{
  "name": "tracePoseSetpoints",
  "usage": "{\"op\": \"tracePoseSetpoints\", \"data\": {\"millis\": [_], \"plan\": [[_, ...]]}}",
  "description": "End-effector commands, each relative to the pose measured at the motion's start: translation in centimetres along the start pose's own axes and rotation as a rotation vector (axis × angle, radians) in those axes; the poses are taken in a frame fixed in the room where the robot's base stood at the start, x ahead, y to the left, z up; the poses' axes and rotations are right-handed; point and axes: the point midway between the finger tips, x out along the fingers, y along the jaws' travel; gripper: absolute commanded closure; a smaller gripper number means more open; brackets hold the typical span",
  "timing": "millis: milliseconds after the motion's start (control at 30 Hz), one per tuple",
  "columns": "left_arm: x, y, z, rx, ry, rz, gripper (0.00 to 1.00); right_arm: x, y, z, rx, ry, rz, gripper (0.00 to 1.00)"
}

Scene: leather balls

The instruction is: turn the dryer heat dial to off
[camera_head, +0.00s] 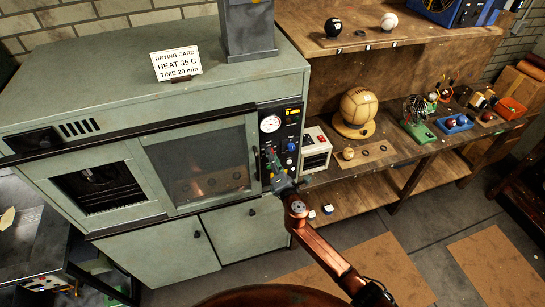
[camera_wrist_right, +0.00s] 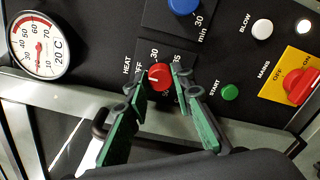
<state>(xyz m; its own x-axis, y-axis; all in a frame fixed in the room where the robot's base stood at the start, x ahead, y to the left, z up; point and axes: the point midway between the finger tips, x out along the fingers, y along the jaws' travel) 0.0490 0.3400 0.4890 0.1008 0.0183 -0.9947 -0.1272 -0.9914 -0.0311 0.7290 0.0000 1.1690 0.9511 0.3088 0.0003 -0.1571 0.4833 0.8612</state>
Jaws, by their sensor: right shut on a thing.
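The heat dial is a small red knob (camera_wrist_right: 160,76) with a white mark, on the dryer's black control panel (camera_wrist_right: 100,40). The mark points roughly toward the left of the wrist view, near the partly covered OFF lettering. My right gripper (camera_wrist_right: 160,80) has its green fingers closed on the dial's two sides. In the head view my right gripper (camera_head: 276,168) is at the lower part of the panel and hides the dial. The grey-green dryer (camera_head: 110,200) stands at left. My left gripper is not in view.
A round temperature gauge (camera_wrist_right: 38,45), a blue knob (camera_wrist_right: 183,5), a green start button (camera_wrist_right: 230,92), a white blow button (camera_wrist_right: 262,29) and a red mains switch (camera_wrist_right: 302,86) surround the dial. A workbench (camera_head: 390,152) with balls and tools stands to the right.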

Motion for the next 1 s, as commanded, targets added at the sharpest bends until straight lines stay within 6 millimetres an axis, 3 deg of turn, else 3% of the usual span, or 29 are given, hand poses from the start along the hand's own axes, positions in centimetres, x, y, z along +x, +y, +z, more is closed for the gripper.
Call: {"op": "tracePoseSetpoints", "data": {"millis": [400,433,533,833,1000], "plan": [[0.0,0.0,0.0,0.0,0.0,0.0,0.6,0.0,0.0,-0.1,-0.007,0.001,0.0,1.0],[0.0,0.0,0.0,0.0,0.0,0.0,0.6,0.0,0.0,-0.1,-0.007,0.001,0.0,0.77],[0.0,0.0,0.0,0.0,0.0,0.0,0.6,0.0,0.0,-0.1,-0.006,0.001,0.0,0.71],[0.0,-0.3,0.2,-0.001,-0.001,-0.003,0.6,-0.2,-0.1,-0.1,-0.006,0.001,0.0,0.71],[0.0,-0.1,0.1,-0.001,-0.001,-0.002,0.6,-2.1,-0.1,0.0,-0.005,0.0,-0.001,0.71]]}}
